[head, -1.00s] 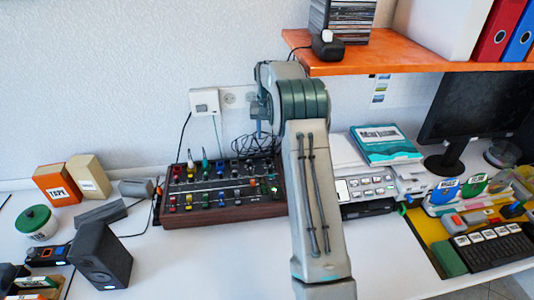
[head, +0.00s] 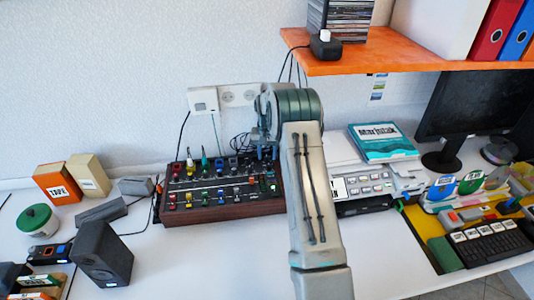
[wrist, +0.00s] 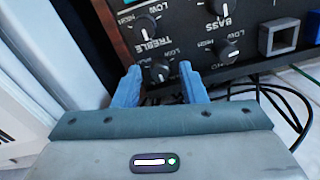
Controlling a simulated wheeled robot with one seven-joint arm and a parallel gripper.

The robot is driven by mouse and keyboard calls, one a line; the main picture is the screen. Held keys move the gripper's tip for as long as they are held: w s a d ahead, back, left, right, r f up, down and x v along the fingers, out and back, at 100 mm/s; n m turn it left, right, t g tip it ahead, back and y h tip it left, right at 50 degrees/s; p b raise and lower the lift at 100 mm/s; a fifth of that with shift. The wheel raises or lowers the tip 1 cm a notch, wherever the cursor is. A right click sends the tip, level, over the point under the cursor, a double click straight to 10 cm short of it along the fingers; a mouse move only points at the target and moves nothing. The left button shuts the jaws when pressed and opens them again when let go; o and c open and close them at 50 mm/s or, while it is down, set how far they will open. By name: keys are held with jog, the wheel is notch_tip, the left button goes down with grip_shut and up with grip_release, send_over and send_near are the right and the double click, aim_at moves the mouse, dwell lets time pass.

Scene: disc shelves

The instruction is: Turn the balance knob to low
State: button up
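A black control panel with several round knobs fills the top of the wrist view. A black knob (wrist: 160,73) sits between my fingertips; its own label is partly hidden, so I cannot tell whether it is the balance knob. The treble knob (wrist: 147,27) is above it, and the bass knob (wrist: 217,7) is at upper right. Another knob (wrist: 228,51) with low and high marks is to the right. My gripper (wrist: 160,85) is open, its blue fingers on either side of the lower knob; contact is unclear. In the head view my gripper (head: 267,150) is at the mixer's right rear.
The wood-framed mixer (head: 225,211) stands against the wall. Black cables (wrist: 288,105) lie beside the panel in the wrist view. A grey device (head: 365,184) is right of my arm. The orange shelf (head: 420,51) overhangs at upper right. White desk is clear in front.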

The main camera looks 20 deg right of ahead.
grip_shut()
jog(key=n+b, duration=0.2)
jog(key=n, duration=0.2)
jog(key=shift+n, duration=0.3)
jog(key=shift+n+b, duration=0.35)
jog(key=shift+n, duration=1.85)
jog(key=shift+o, duration=0.9)
grip_release()
jog(key=shift+a+r, duration=0.1)
